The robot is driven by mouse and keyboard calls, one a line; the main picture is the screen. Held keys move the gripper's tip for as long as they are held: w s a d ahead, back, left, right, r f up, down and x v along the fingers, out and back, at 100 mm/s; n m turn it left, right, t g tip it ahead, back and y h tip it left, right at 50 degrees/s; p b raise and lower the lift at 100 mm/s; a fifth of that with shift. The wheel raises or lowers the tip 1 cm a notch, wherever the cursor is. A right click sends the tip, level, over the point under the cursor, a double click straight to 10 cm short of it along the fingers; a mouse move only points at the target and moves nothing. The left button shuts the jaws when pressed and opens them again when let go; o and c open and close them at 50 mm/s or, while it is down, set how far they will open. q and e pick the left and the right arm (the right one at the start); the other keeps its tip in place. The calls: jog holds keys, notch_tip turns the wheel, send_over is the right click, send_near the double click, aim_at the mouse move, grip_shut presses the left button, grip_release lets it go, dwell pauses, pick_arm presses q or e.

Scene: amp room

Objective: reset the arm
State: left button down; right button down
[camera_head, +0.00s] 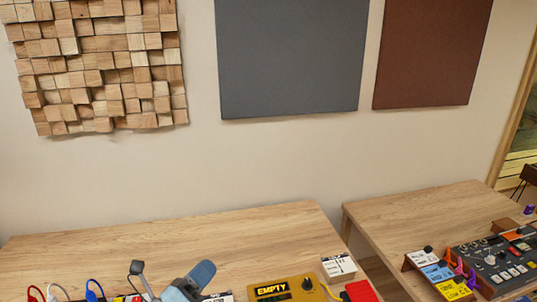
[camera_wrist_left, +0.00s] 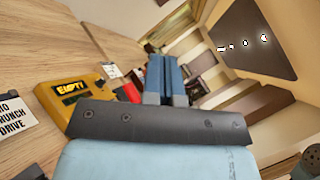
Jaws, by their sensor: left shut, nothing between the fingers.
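My left gripper (camera_head: 203,272) shows at the bottom of the head view, above the left wooden table, left of the yellow box. In the left wrist view its two blue fingers (camera_wrist_left: 165,78) are together, shut with nothing between them. The wrist view is tilted. My right gripper is not in view.
A yellow box marked EMPTY (camera_head: 284,290), a white labelled box (camera_head: 338,267) and a red box (camera_head: 360,291) sit on the left table (camera_head: 250,240). Cables stand at its lower left. A mixer (camera_head: 498,260) and coloured boxes are on the right table (camera_head: 385,215). A gap separates the tables.

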pick_arm(q)
jog(key=s+a+f+n+g+y, duration=0.2)
jog(key=s+a+f+n+y, duration=0.35)
jog(key=n, duration=0.65)
jog(key=s+a+f+n+g+y, duration=0.1)
jog(key=s+a+f+n+y, duration=0.4)
jog(key=n+y, duration=0.55)
jog(key=s+a+f+n+g+h, duration=0.1)
jog(key=s+f+n+g+h, duration=0.15)
jog(key=s+n+g, duration=0.4)
jog(key=s+a+f+n+g+h, duration=0.1)
jog(key=s+a+f+n+g, duration=0.2)
jog(key=s, duration=0.6)
jog(key=w+d+f+t+p, duration=0.1)
jog(key=w+d+p, duration=0.1)
jog(key=w+d+f+t+h+p, duration=0.1)
jog(key=w+d+f+t+p, duration=0.1)
jog(key=p, duration=0.1)
jog(key=w+d+f+t+h+p, duration=0.1)
jog(key=d+t+p, duration=0.1)
jog(key=shift+w+d+f+p, duration=0.3)
jog(key=shift+w+d+f, duration=0.05)
jog(key=shift+w, duration=0.05)
jog(key=shift+d+f+t+h+p, duration=0.3)
jog(key=shift+d+t+p, duration=0.15)
jog(key=shift+t, duration=0.3)
jog(key=shift+d+f, duration=0.1)
jog(key=shift+f, duration=0.05)
